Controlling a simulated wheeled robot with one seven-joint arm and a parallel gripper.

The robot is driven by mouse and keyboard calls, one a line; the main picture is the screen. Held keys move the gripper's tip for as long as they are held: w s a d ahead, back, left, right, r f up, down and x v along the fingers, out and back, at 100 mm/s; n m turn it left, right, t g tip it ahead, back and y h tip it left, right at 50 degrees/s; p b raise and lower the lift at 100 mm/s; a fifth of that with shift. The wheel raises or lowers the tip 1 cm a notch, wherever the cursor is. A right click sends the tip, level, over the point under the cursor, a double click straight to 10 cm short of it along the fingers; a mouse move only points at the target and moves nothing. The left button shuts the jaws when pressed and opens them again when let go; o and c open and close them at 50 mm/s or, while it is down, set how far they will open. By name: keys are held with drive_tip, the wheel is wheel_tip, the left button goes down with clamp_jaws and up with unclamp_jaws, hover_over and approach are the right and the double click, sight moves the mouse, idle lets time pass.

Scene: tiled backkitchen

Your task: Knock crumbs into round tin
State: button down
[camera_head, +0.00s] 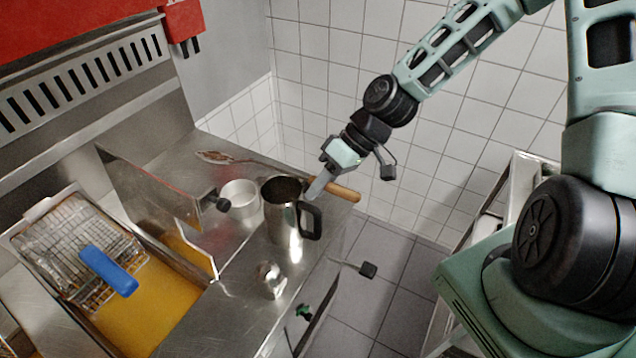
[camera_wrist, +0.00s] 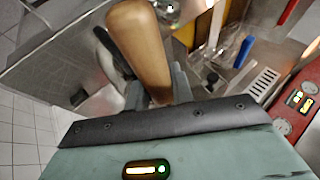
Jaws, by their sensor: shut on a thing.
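My gripper (camera_head: 315,187) is shut on a wooden handle (camera_head: 344,191), above the right edge of the steel counter. The handle fills the upper middle of the wrist view (camera_wrist: 140,45), between the fingers (camera_wrist: 163,88). To the left, in line with it, a flat oval head with brown bits (camera_head: 214,157) shows over the back of the counter. It looks like the far end of the same tool, a skimmer; the join is hard to make out. A white round container (camera_head: 240,199), which may be the round tin, stands on the counter, left of and below my gripper. Its contents cannot be made out.
A steel jug (camera_head: 283,222) with a dark handle stands close by my gripper. A small shiny shaker (camera_head: 270,280) is in front of it. At left, a wire basket with a blue handle (camera_head: 108,270) sits over yellow oil (camera_head: 165,308). A tiled wall is behind.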

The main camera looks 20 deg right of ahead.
drive_tip(key=w+d+f+m+g+y+b, duration=0.2)
drive_tip(key=d+f+g+y+b, duration=0.1)
drive_tip(key=f+y+b, duration=0.2)
drive_tip(key=y+b, duration=0.2)
drive_tip(key=shift+w+d+f+g+y+b, duration=0.3)
drive_tip(key=shift+w+d+g+y, duration=0.05)
drive_tip(key=shift+g+y, duration=0.05)
drive_tip(key=shift+r, duration=0.15)
idle(0.4)
drive_tip(key=h+p, duration=0.1)
drive_tip(key=p, duration=0.1)
drive_tip(key=s+a+r+t+h+p, duration=0.1)
drive_tip(key=h+p, duration=0.1)
drive_tip(key=shift+a+r+n, duration=0.15)
drive_tip(key=shift+r+n, duration=0.1)
drive_tip(key=shift+n, duration=0.05)
